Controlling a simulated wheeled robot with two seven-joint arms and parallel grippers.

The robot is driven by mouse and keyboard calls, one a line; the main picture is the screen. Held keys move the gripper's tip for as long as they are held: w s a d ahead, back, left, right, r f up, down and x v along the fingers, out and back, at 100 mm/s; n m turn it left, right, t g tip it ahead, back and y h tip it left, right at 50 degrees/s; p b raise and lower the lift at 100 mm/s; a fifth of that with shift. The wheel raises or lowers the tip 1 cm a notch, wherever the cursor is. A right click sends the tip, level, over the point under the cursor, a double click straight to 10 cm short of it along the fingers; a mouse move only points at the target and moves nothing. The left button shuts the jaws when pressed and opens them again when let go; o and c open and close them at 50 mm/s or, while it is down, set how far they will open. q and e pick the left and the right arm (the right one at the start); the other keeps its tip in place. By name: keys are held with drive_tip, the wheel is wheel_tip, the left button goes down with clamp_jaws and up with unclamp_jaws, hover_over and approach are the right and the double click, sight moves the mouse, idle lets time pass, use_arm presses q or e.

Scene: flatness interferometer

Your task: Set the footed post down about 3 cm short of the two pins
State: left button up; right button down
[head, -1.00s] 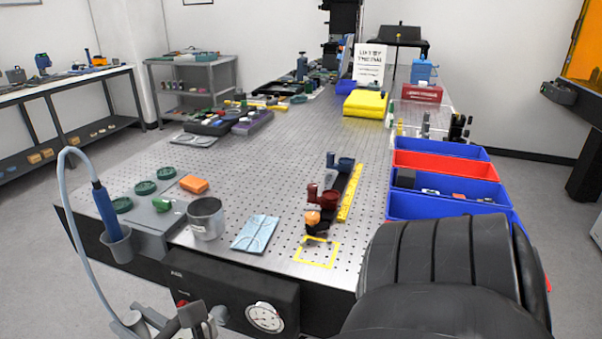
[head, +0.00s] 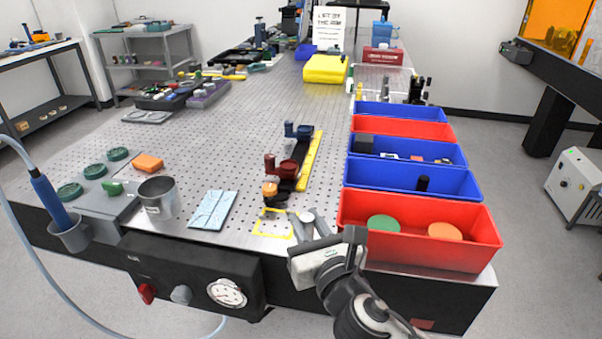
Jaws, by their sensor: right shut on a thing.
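My right gripper (head: 308,226) is at the table's front edge, just right of the yellow outlined square (head: 272,224). It is shut on a small grey piece, which I take to be the footed post (head: 307,217). The gripper hides most of this piece, and I cannot tell whether its foot touches the table. The two pins are too small to make out. My left gripper is not in view.
Behind the square stands a dark rail (head: 288,172) with dark red and blue parts and an orange knob, beside a yellow strip (head: 310,162). Red and blue bins (head: 420,246) line the right side. A metal cup (head: 158,197) and light blue cloth (head: 212,210) lie left.

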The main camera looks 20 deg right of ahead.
drive_tip(key=w+a+r, duration=0.3)
drive_tip(key=w+r, duration=0.1)
drive_tip(key=w, duration=0.6)
drive_tip(key=f, duration=0.2)
drive_tip(key=f+b, duration=0.1)
drive_tip(key=f, duration=0.1)
drive_tip(key=f+b, duration=0.1)
drive_tip(key=f, duration=0.1)
drive_tip(key=shift+s+d+f, duration=0.15)
drive_tip(key=shift+d, duration=0.1)
drive_tip(key=shift+f, duration=0.1)
drive_tip(key=shift+b, duration=0.35)
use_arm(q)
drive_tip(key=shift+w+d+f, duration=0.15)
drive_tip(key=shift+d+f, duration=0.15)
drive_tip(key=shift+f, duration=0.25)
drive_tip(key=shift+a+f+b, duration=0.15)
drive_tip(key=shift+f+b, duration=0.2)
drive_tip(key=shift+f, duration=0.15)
use_arm(e)
drive_tip(key=shift+f, duration=0.6)
drive_tip(key=c, duration=1.2)
unclamp_jaws()
